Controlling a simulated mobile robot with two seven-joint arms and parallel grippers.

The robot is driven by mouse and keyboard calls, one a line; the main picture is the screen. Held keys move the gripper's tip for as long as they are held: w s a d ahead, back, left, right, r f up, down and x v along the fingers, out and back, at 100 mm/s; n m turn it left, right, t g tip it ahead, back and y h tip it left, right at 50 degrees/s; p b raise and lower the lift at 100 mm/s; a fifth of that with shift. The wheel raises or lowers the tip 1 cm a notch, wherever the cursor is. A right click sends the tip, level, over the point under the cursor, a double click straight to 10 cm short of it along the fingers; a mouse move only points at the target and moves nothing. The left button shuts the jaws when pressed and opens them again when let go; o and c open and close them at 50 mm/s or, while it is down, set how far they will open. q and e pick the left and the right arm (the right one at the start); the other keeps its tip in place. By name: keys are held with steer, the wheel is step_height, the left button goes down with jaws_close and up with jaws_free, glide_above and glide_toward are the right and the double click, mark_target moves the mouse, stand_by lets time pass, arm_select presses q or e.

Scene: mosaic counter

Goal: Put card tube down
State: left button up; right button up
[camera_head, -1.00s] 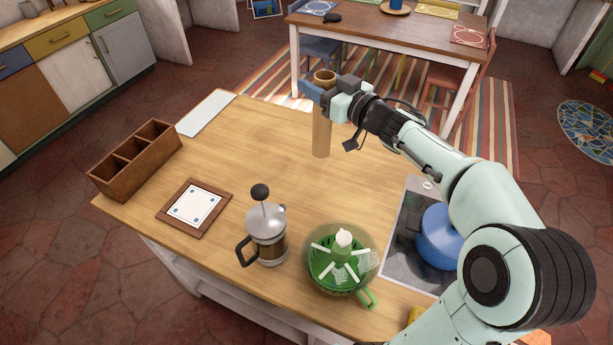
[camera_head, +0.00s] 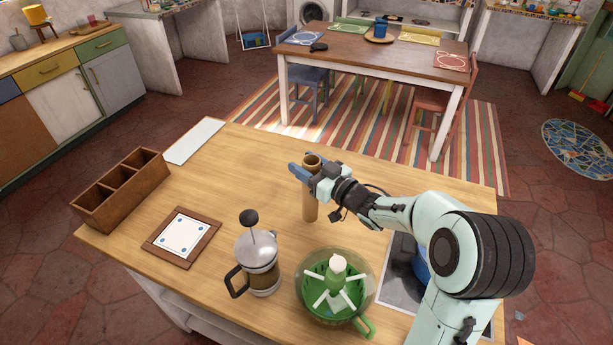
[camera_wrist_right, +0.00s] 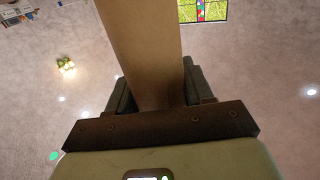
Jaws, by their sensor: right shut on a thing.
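The card tube (camera_head: 310,207) is a tall brown cylinder, upright over the middle of the wooden counter (camera_head: 215,165). My right gripper (camera_head: 306,170) is shut on it near its open top end. The tube's lower end is at or just above the counter top; I cannot tell whether it touches. In the right wrist view the tube (camera_wrist_right: 142,45) runs up between the dark fingers. My left gripper is in neither view.
A wooden divided box (camera_head: 125,190), a framed tile (camera_head: 181,237), a French press (camera_head: 258,262) and a green salad spinner (camera_head: 335,285) stand on the counter. A white board (camera_head: 195,141) lies at the back left. My arm partly hides a blue pot (camera_head: 421,264). Counter left of the tube is clear.

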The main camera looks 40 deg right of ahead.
steer(key=shift+f, duration=1.85)
steer(key=shift+f, duration=0.1)
steer(key=o, duration=1.3)
